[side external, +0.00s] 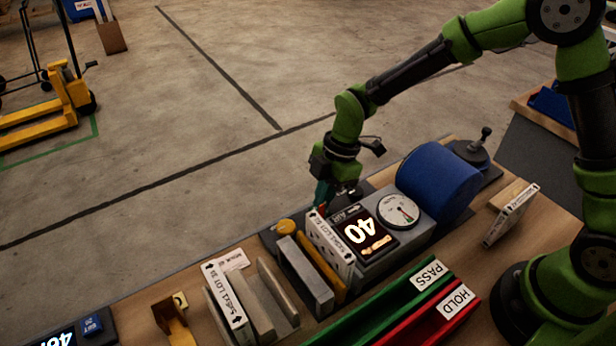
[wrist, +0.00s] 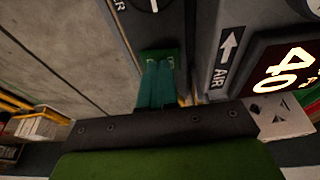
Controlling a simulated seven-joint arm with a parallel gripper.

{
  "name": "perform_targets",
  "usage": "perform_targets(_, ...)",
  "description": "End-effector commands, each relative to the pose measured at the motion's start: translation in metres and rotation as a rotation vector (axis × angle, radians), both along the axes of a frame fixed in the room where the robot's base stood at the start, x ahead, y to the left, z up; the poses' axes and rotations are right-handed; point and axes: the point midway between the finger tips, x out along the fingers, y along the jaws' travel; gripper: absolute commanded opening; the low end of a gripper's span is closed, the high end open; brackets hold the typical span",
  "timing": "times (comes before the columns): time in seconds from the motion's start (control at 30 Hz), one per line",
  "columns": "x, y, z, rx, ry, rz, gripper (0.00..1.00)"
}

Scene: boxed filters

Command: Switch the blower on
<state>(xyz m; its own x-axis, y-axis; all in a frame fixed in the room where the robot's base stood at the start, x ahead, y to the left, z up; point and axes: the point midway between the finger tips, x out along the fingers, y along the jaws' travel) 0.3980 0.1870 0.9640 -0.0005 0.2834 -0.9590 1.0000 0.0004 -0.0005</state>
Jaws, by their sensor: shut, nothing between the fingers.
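The blower is a grey box (side external: 415,243) with a blue drum (side external: 440,178) behind it, a round dial gauge (side external: 398,211) and a lit display (side external: 362,231) reading 40. The display also shows at the right of the wrist view (wrist: 290,70). My gripper (side external: 322,196) is shut and empty, pointing down at the far left end of the grey box. In the wrist view its teal fingers (wrist: 157,84) are together over a small green switch (wrist: 160,54) with pale marks. The fingertips hide part of the switch; I cannot tell whether they touch it.
A boxed filter (side external: 331,243) stands upright beside the display. More filters stand in a rack (side external: 262,306) at the front left. Green PASS (side external: 395,302) and red HOLD (side external: 430,318) channels lie in front. Another filter (side external: 510,215) stands at the right. Open floor lies behind the bench.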

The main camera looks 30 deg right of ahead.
Motion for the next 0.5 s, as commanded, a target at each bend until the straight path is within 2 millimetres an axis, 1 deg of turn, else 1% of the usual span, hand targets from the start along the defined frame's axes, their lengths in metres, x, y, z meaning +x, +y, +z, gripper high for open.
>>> perform_targets(0.07,0.002,0.000,0.006,0.001,-0.004,0.000,0.00)
perform_targets(0.17,0.005,0.000,0.020,0.001,-0.006,-0.002,0.00)
perform_targets(0.27,0.009,0.000,0.041,0.001,-0.008,-0.002,0.00)
perform_targets(0.5,0.018,-0.017,0.094,0.001,-0.006,-0.003,0.00)
